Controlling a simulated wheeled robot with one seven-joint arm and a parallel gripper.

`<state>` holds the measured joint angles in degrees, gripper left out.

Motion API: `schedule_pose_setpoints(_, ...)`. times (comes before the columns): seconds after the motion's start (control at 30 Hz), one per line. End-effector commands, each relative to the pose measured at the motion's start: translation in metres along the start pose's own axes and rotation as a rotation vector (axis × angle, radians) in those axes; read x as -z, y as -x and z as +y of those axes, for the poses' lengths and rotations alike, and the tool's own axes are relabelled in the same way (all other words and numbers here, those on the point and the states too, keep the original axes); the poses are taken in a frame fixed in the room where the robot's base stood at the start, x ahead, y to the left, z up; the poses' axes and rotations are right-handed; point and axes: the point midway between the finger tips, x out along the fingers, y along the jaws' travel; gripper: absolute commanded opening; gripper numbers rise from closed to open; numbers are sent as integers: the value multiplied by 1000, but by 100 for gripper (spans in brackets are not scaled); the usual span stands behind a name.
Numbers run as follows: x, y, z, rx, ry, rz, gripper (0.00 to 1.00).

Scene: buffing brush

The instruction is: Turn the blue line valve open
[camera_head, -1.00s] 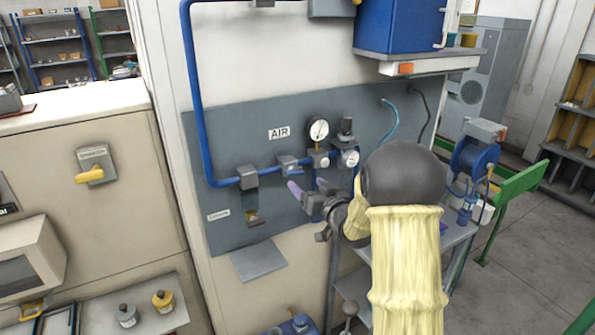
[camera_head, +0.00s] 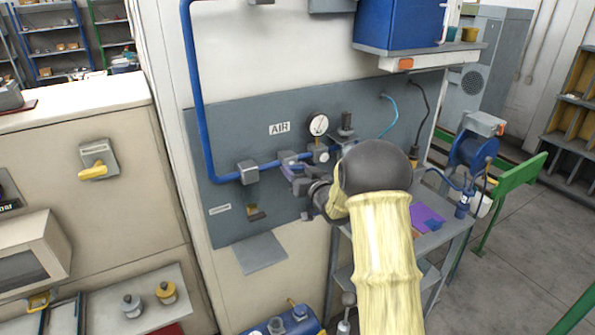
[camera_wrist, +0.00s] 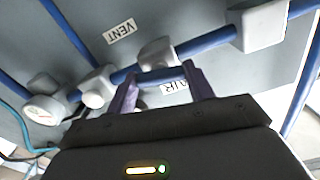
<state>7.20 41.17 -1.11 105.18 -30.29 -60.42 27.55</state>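The blue line (camera_head: 222,178) runs down and then across the grey panel under the AIR label (camera_head: 279,128). Its valve, with a grey body (camera_wrist: 157,52), sits on the pipe; a short blue bar (camera_wrist: 160,76), apparently its handle, shows in front of it. My gripper (camera_wrist: 163,84) is at this valve. Its two purple fingers stand apart, one at each end of the blue bar; I cannot tell whether they touch it. In the head view my gripper (camera_head: 294,172) and wrist partly cover the valve.
A pressure gauge (camera_head: 318,124) and more fittings stand just right of the valve. A grey bracket (camera_head: 248,172) holds the pipe to its left. A small brown-tipped outlet (camera_head: 255,211) hangs below. A side table (camera_head: 428,240) stands right of the panel.

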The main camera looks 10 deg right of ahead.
Motion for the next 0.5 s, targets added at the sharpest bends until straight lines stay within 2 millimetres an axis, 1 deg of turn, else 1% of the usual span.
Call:
schedule_pose_setpoints(0.23,-2,0,0,1,23,2,30)
schedule_pose_setpoints(0.5,-4,0,1,1,135,4,30)
